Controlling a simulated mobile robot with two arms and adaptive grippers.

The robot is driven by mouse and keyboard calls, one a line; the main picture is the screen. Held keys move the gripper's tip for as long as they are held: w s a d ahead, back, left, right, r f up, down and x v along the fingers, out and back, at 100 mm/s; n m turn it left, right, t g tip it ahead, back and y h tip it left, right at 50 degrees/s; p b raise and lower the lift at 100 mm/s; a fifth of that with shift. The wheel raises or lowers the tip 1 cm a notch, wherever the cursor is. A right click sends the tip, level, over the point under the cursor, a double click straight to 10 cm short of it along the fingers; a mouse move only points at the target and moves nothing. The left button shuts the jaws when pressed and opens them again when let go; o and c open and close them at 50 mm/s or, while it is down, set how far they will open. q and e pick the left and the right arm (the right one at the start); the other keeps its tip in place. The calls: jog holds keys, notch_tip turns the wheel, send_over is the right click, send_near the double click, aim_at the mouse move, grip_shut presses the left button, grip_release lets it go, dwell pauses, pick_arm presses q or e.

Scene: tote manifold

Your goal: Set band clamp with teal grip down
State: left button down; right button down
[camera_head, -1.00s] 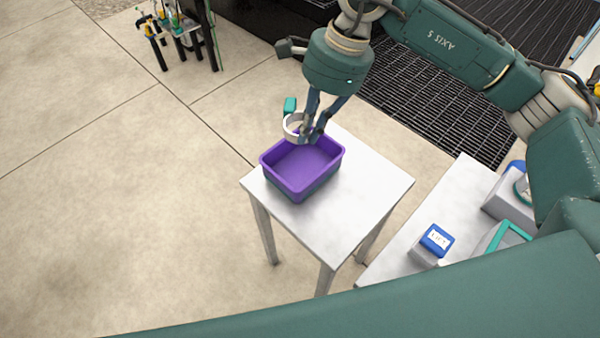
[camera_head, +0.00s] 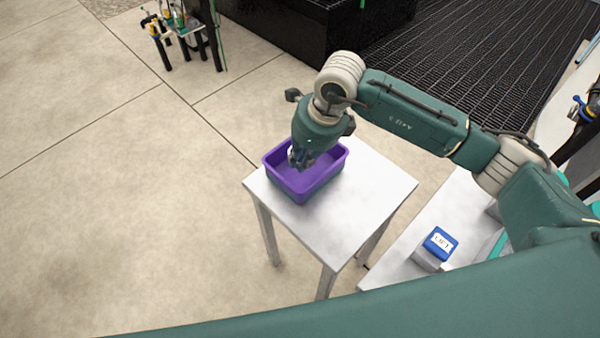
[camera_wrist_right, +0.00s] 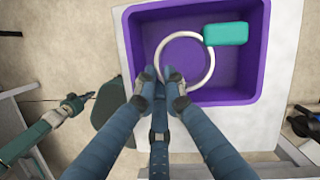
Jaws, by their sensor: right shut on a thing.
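The band clamp (camera_wrist_right: 211,66) is a pale ring with a teal grip (camera_wrist_right: 226,34). In the right wrist view it is within the walls of the purple tote (camera_wrist_right: 262,70), its grip by the far right corner. I cannot tell whether it touches the tote floor. My right gripper (camera_wrist_right: 160,74) is shut on the near left side of the ring. In the head view my right gripper (camera_head: 300,160) reaches down into the tote (camera_head: 322,181) and mostly hides the clamp. A green arm's end, seemingly my left gripper (camera_wrist_right: 88,97), is small at the left of the wrist view; its jaws are unclear.
The tote stands on a small white table (camera_head: 360,205) with clear room to its right and front. A second white table (camera_head: 400,268) at the lower right bears a blue-topped grey block (camera_head: 437,244). A tool stand (camera_head: 185,35) is at the far upper left.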

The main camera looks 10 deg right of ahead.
aim_at(296, 184)
notch_tip(296, 184, down, 7)
jog(key=shift+r+p, duration=0.1)
jog(key=shift+p, duration=0.25)
jog(key=shift+f, duration=0.2)
jog(key=c, duration=2.1)
grip_release()
jog(key=shift+r, duration=0.1)
